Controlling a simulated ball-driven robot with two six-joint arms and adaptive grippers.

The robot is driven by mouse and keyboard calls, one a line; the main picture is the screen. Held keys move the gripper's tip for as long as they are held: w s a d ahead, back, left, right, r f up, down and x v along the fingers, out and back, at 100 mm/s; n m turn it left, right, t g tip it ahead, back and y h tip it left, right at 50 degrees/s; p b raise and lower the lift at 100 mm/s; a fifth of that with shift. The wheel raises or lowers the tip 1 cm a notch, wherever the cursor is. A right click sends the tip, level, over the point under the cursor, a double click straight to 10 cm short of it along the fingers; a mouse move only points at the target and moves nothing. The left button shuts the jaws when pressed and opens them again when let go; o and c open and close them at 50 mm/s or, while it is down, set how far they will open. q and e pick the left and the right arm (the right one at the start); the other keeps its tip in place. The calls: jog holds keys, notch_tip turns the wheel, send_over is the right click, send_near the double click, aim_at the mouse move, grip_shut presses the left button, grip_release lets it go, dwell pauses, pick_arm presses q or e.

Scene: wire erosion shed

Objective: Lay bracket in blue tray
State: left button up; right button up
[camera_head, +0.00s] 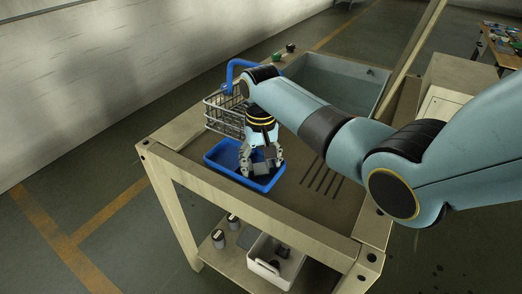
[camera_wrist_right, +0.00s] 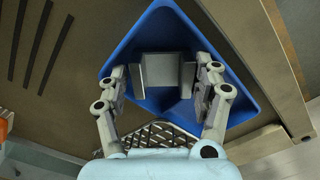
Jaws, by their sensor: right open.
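The blue tray (camera_head: 219,157) stands on the bench top. It also fills much of the right wrist view (camera_wrist_right: 165,22). The grey metal bracket (camera_wrist_right: 160,70) shows inside the tray's outline, between the fingers of my right gripper (camera_wrist_right: 163,82). The fingers are spread, with narrow gaps on both sides of the bracket. In the head view my right gripper (camera_head: 260,166) points down into the tray and mostly hides the bracket. Whether the bracket lies flat on the tray floor is hard to tell. My left gripper is not in view.
A wire basket (camera_head: 222,112) with a blue handle stands just behind the tray. A grey sink basin (camera_head: 335,82) is set at the back of the bench. Dark slots (camera_head: 322,180) lie right of the tray. A white bin (camera_head: 268,262) sits on the lower shelf.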

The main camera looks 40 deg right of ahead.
aim_at(261, 169)
notch_tip(261, 169, up, 12)
dwell(0.3)
jog(key=shift+f, duration=0.15)
dwell(0.4)
